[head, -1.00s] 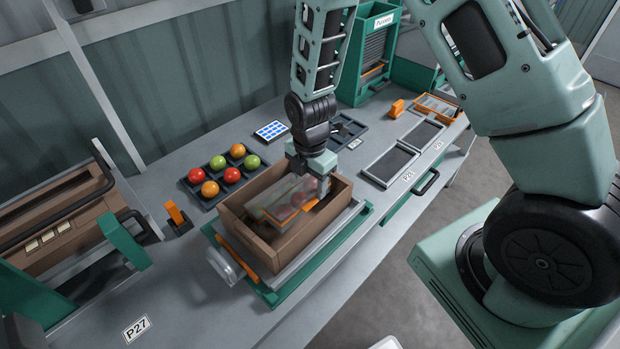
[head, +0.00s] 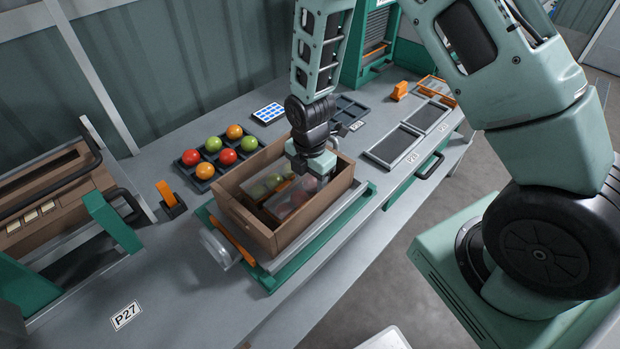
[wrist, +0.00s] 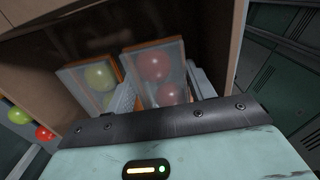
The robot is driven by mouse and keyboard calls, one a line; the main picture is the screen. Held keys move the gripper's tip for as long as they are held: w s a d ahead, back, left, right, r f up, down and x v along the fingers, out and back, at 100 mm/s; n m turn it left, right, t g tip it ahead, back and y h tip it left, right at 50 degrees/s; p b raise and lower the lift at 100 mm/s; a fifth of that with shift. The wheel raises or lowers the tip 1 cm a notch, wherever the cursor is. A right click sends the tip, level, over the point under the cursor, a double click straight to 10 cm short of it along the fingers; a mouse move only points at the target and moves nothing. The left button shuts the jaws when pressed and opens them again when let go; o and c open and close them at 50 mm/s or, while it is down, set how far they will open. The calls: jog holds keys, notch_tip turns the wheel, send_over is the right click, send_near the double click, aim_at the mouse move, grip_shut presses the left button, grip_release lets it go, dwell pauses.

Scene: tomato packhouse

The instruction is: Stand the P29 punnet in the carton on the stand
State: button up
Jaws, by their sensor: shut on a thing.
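The brown open carton (head: 252,228) sits on the green and grey stand (head: 318,232) on the bench. My gripper (wrist: 160,82) points down into the carton, its two fingers on either side of a clear punnet of red tomatoes (head: 297,202), which also shows in the wrist view (wrist: 156,70). The gripper is shut on this punnet, which is inside the carton. A second clear punnet, with green tomatoes (head: 262,186), stands beside it to the left, also in the wrist view (wrist: 91,84). No P29 label is readable, and the punnet's base is hidden.
A dark tray of red, green and orange tomatoes (head: 206,170) lies behind the carton. An orange-handled tool (head: 168,194) stands to the left. Two flat dark pads (head: 395,148) lie to the right. A P27 label (head: 125,316) marks bare bench in front.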

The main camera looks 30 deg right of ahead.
jog(key=o, duration=1)
jog(key=shift+c, duration=1.3)
jog(key=shift+r+p, duration=3.95)
jog(key=shift+r, duration=1.1)
